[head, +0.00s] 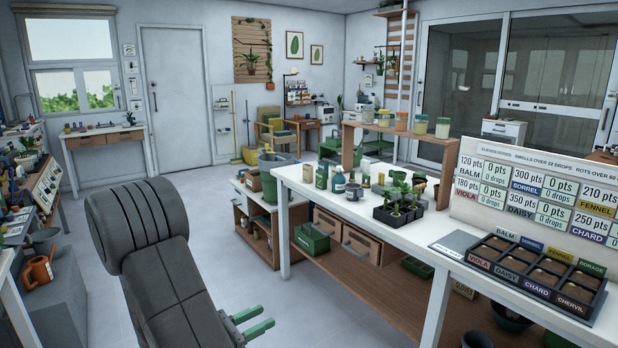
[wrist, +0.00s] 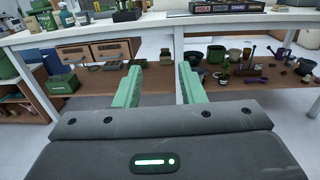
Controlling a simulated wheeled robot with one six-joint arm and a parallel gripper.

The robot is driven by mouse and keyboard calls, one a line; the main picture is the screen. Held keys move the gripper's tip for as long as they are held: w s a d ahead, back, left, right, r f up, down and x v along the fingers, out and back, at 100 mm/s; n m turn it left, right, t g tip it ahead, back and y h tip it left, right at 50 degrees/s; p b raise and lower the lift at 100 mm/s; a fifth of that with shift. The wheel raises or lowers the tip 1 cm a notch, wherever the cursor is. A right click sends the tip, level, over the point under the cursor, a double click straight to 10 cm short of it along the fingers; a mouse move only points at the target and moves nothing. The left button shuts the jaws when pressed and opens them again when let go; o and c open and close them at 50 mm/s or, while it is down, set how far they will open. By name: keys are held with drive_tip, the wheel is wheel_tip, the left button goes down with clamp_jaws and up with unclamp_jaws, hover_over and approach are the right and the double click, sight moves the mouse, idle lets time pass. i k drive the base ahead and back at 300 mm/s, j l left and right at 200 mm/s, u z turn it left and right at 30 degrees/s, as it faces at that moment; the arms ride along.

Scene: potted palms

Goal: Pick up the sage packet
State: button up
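I cannot make out a packet labelled sage in either view. Small upright packets or boxes stand at the far left end of the white bench (head: 390,228): a pale one (head: 308,173) and a green one (head: 321,177), with lettering too small to read. My gripper (head: 259,321) is low in front of the bench in the head view, well apart from these. In the wrist view its two green fingers are spread with nothing between them (wrist: 160,88), facing the bench's lower shelf (wrist: 225,78).
A blue-green bottle (head: 339,181) and black seedling tray (head: 397,214) stand on the bench. A labelled black compartment tray (head: 480,262) and score board (head: 540,195) are at right. A green box (head: 312,238) and wooden drawers (head: 360,243) sit below.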

sight(307, 169)
drive_tip(key=i+j+z, duration=0.1)
drive_tip(key=i, duration=3.15)
